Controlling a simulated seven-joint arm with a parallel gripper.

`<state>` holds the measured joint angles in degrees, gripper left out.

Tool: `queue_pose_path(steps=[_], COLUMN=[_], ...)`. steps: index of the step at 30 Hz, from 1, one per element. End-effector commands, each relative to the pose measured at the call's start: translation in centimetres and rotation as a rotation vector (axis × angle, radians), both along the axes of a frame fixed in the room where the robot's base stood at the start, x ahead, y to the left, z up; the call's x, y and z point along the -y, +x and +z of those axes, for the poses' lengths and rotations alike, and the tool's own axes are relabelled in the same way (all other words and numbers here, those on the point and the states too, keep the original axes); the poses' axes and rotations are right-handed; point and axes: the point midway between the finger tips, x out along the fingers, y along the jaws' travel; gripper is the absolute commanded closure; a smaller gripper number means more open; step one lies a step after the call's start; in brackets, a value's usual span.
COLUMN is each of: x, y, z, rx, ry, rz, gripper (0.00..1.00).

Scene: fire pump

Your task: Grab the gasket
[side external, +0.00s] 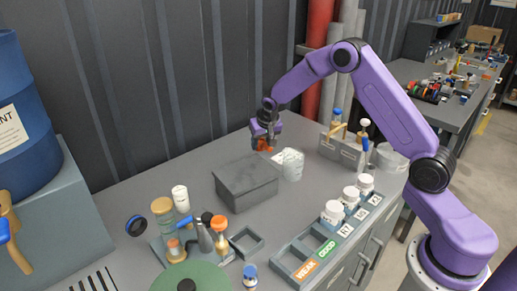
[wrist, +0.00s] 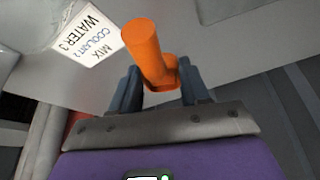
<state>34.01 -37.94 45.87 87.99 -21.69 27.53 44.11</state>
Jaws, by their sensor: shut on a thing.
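My gripper (side external: 263,138) is low over the back of the grey bench, behind the grey box. In the wrist view its two dark fingers (wrist: 160,88) are on either side of an orange piece (wrist: 146,46), shut on it. The piece looks like a short round tube with a wider flange or bend at its lower end. It also shows as a small orange patch under the gripper in the side view (side external: 263,146). I cannot tell whether it is the gasket. A dark ring with a blue inside (side external: 136,225) lies at the bench's left.
A grey box (side external: 246,184) and a white crumpled-looking container (side external: 290,164) stand close by. A labelled tray (side external: 300,247) with white jars is at front right. A tool rack (side external: 341,150) stands to the right. Bottles and a green disc (side external: 205,276) are at front left. A white label (wrist: 87,33) reads coolant 2, water 3.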

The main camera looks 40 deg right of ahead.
Motion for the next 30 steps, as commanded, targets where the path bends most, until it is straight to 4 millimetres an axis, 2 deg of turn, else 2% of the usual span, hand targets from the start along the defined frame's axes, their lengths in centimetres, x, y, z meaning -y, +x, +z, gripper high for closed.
queue_pose_path(steps=[1, 6, 12, 18, 26, 30], x=[-0.1, -0.5, -0.9, -1.2, -1.6, -2.7], y=[-0.7, -3.2, -6.9, -9.8, -11.6, -12.2], z=[1.1, 4.0, 5.5, 6.6, 7.5, 8.1], rx=[0.003, 0.005, 0.002, 0.002, 0.001, 0.003], ry=[0.0, 0.001, 0.001, -0.001, 0.001, 0.0], rz=[0.002, 0.002, 0.002, 0.002, -0.003, -0.036], gripper=[0.88, 0.88, 0.88, 0.88, 0.88, 0.88])
